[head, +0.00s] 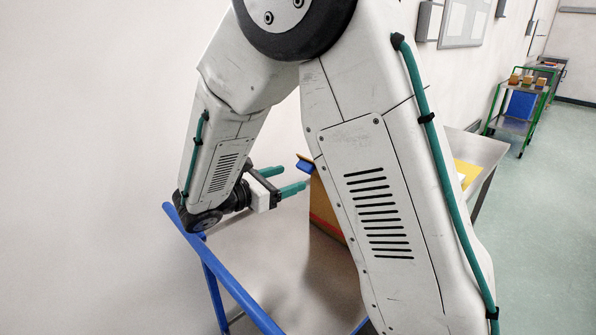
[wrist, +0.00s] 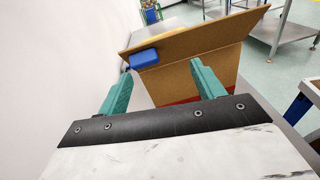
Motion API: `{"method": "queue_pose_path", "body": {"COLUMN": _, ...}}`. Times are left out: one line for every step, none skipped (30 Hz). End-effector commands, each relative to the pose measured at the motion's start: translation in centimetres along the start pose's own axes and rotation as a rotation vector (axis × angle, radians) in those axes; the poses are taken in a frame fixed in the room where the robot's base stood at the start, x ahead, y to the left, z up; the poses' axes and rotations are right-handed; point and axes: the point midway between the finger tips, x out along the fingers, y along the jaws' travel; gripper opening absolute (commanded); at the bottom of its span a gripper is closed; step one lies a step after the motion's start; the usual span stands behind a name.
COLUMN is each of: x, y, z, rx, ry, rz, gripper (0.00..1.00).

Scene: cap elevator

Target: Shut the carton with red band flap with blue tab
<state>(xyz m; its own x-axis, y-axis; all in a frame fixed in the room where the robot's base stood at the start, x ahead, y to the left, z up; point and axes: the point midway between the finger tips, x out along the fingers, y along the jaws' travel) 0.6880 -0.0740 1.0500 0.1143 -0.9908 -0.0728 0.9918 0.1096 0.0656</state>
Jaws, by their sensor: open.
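The carton with the red band (head: 325,209) stands on a metal table, mostly hidden behind my arm in the head view. In the wrist view its brown side (wrist: 220,75) is ahead of my gripper, with a bit of the red band (wrist: 188,101) low down. A flap (wrist: 215,38) stands out from its top edge, tilted outward, with a blue tab (wrist: 144,58) at its left end. The tab also shows in the head view (head: 305,165). My gripper (wrist: 160,80) is open and empty, its teal fingers pointing at the carton just below the flap. Contact cannot be told.
The metal table top (head: 265,255) is clear in front of the carton. A yellow item (head: 466,172) lies on the table's right side. A green cart (head: 520,105) stands far off.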

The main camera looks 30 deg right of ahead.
Motion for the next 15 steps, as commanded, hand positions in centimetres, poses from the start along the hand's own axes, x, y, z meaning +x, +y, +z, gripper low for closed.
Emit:
{"method": "queue_pose_path", "body": {"x": -0.5, "y": 0.9, "z": -0.7, "rx": -0.029, "ry": -0.028, "rz": 0.032, "gripper": 0.67}}
{"method": "queue_pose_path", "body": {"x": -0.7, "y": 1.3, "z": -0.9, "rx": -0.041, "ry": -0.04, "rz": 0.045, "gripper": 0.67}}
{"method": "queue_pose_path", "body": {"x": -0.8, "y": 1.7, "z": -1.1, "rx": -0.054, "ry": -0.054, "rz": 0.061, "gripper": 0.67}}
{"method": "queue_pose_path", "body": {"x": -0.9, "y": 1.9, "z": -1.2, "rx": -0.061, "ry": -0.06, "rz": 0.068, "gripper": 0.67}}
{"method": "queue_pose_path", "body": {"x": -0.9, "y": 2.1, "z": -1.3, "rx": -0.066, "ry": -0.066, "rz": 0.074, "gripper": 0.67}}
{"method": "queue_pose_path", "body": {"x": -0.7, "y": 2.2, "z": -1.4, "rx": -0.071, "ry": -0.071, "rz": 0.079, "gripper": 0.67}}
{"method": "queue_pose_path", "body": {"x": -0.4, "y": 2.3, "z": -1.4, "rx": -0.072, "ry": -0.072, "rz": 0.081, "gripper": 0.67}}
{"method": "queue_pose_path", "body": {"x": -0.1, "y": 2.3, "z": -1.4, "rx": -0.073, "ry": -0.073, "rz": 0.081, "gripper": 0.67}}
{"method": "queue_pose_path", "body": {"x": 0.4, "y": 2.4, "z": -1.3, "rx": -0.072, "ry": -0.074, "rz": 0.08, "gripper": 0.67}}
{"method": "queue_pose_path", "body": {"x": 0.9, "y": 2.4, "z": -1.2, "rx": -0.072, "ry": -0.074, "rz": 0.079, "gripper": 0.67}}
{"method": "queue_pose_path", "body": {"x": 1.4, "y": 2.4, "z": -1.2, "rx": -0.071, "ry": -0.073, "rz": 0.078, "gripper": 0.67}}
{"method": "queue_pose_path", "body": {"x": 2.1, "y": 2.5, "z": -1.1, "rx": -0.071, "ry": -0.072, "rz": 0.078, "gripper": 0.67}}
{"method": "queue_pose_path", "body": {"x": 2.6, "y": 2.5, "z": -1.1, "rx": -0.07, "ry": -0.072, "rz": 0.078, "gripper": 0.67}}
{"method": "queue_pose_path", "body": {"x": 3.1, "y": 2.5, "z": -1.1, "rx": -0.07, "ry": -0.072, "rz": 0.078, "gripper": 0.67}}
{"method": "queue_pose_path", "body": {"x": 3.8, "y": 2.6, "z": -1.0, "rx": -0.07, "ry": -0.072, "rz": 0.077, "gripper": 0.67}}
